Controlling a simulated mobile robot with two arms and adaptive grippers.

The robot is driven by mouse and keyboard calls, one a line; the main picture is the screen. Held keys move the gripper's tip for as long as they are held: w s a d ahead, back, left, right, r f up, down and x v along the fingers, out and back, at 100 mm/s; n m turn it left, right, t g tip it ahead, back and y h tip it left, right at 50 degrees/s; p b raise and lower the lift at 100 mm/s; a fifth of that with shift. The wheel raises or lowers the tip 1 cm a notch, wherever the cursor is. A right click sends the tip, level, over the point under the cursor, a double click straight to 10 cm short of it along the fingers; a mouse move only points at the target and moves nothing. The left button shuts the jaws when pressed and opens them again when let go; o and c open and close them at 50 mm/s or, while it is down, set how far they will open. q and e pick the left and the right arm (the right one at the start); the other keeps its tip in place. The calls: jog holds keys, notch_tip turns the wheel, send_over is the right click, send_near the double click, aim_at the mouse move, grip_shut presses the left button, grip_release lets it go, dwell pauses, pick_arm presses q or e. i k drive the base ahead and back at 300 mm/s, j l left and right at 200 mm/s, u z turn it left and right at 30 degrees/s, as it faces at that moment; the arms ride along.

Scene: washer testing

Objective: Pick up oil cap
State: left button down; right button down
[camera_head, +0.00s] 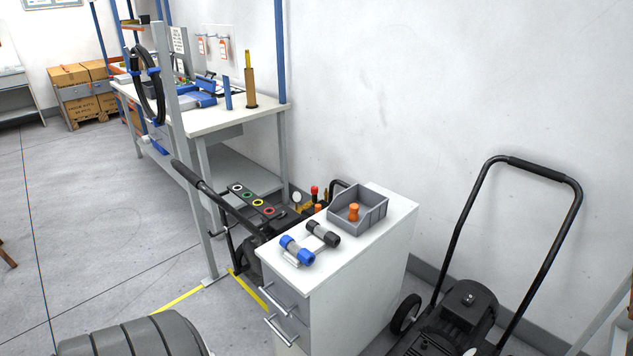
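A small orange knob-shaped piece (354,212) stands in the open grey bin (372,219) on the white cabinet top; it may be the oil cap, but I cannot tell for sure. Another small orange piece (318,208) shows just behind the cabinet's back edge, by the machine there, partly hidden. Neither of my grippers is in view, and nothing seen is held.
The white drawer cabinet (362,290) also bears a blue-ended roller (297,250) and a black-ended roller (323,233). A black-handled machine (468,300) stands at right. A workbench (215,117) stands behind. Grey floor (75,230) is open at left.

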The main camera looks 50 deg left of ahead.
aim_at(353, 215)
jog(key=u, duration=1.35)
